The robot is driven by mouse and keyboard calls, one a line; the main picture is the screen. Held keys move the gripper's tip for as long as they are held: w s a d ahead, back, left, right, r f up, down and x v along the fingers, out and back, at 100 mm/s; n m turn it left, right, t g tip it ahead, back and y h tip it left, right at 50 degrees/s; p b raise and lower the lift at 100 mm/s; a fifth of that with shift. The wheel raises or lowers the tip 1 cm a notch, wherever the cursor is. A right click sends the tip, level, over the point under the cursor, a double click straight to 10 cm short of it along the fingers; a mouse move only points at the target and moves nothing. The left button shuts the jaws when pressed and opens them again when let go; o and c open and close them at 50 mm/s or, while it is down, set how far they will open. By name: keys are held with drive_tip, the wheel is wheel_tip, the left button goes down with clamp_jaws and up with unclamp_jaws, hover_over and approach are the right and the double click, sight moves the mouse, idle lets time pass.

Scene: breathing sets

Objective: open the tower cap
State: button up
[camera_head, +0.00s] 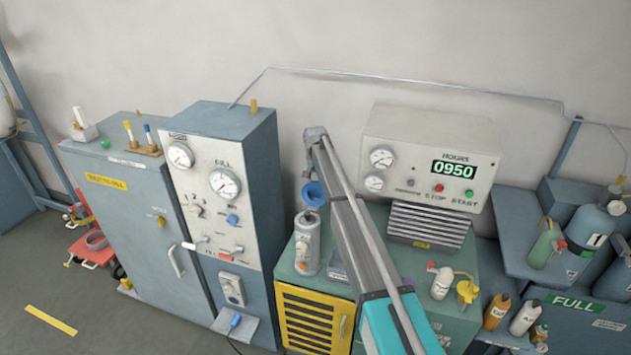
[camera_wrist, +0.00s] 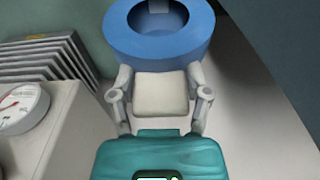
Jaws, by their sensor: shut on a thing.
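The tower cap (camera_head: 313,194) is a blue ring-shaped piece just above the top of the grey tower (camera_head: 307,245), which stands on the green cabinet. I cannot tell whether the cap still touches the tower. In the wrist view the cap (camera_wrist: 158,45) fills the top middle, with a grey part inside its opening. My gripper (camera_head: 309,172) reaches down from above and is shut on the cap. Its grey links also show in the wrist view (camera_wrist: 158,8), where the fingertips are mostly hidden by the cap.
A gauge panel cabinet (camera_head: 222,170) stands close to the left of the tower. A white console (camera_head: 432,150) with a display reading 0950 is to the right, above a finned grey block (camera_head: 428,226). Small bottles (camera_head: 442,283) stand at the right of the green cabinet top.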

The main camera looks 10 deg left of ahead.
drive_tip(key=shift+w, duration=0.1)
drive_tip(key=o, duration=1.3)
drive_tip(key=shift+w+f, duration=0.1)
drive_tip(key=shift+o, duration=0.2)
